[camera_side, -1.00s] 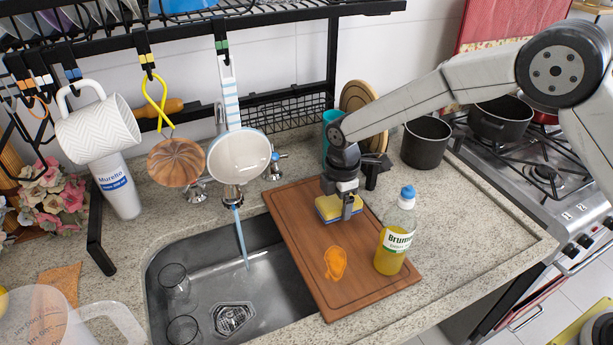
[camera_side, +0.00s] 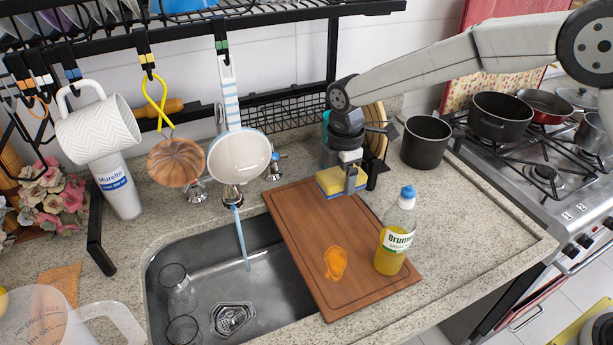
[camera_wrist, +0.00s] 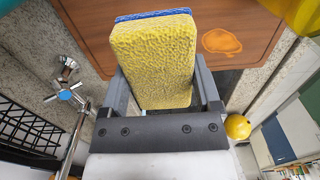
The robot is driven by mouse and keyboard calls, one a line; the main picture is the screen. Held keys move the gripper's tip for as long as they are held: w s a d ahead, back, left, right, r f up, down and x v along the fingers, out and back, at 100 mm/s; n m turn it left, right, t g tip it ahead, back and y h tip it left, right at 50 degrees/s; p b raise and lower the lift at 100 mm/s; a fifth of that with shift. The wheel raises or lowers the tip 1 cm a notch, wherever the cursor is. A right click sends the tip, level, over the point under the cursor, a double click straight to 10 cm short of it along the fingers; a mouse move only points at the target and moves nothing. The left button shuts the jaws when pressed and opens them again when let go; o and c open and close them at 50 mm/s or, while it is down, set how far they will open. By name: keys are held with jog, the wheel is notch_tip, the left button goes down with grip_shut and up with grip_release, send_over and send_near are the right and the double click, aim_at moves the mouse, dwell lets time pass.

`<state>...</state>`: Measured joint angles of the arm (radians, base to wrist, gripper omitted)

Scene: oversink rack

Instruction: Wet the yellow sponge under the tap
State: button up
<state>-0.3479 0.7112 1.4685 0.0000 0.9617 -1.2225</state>
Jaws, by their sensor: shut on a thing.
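The yellow sponge (camera_side: 338,181), with a blue layer on one side, is held above the wooden cutting board (camera_side: 300,215) in the side view. My gripper (camera_side: 352,180) is shut on it. In the wrist view the sponge (camera_wrist: 155,60) sits between the two dark fingers of my gripper (camera_wrist: 165,92). The tap's outlet shows below the hanging white pan, and a blue stream of water (camera_side: 241,238) runs from it into the steel sink (camera_side: 205,259), left of the sponge. Most of the tap is hidden behind the pan. A tap handle (camera_wrist: 64,95) shows in the wrist view.
A bottle of yellow liquid (camera_side: 396,235) stands on the board's right side, near an orange stain (camera_side: 335,262). The white pan (camera_side: 240,158) and a wooden mould (camera_side: 173,162) hang from the rack above the tap. Glasses (camera_side: 177,286) stand in the sink. The counter right of the bottle is clear.

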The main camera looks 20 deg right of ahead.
jog(key=o, duration=0.4)
jog(key=c, duration=0.3)
jog(key=s+a+f+m, duration=0.1)
jog(key=a+m, duration=0.1)
jog(key=a, duration=0.1)
jog(key=s+a+f+m+t, duration=0.1)
jog(key=s+a, duration=0.1)
jog(key=a, duration=0.1)
jog(key=s+a+f+m, duration=0.1)
jog(key=a+m, duration=0.1)
jog(key=a, duration=0.1)
jog(key=shift+s+a+f+m+y, duration=0.15)
jog(key=shift+s+m+y, duration=0.15)
jog(key=shift+s+y, duration=0.1)
jog(key=s+a+f+m+t, duration=0.2)
jog(key=s+a+m, duration=0.3)
jog(key=s+a, duration=0.3)
jog(key=shift+s+a+f+m+h, duration=0.2)
jog(key=shift+a+f+m+h, duration=0.2)
jog(key=shift+a+f, duration=0.4)
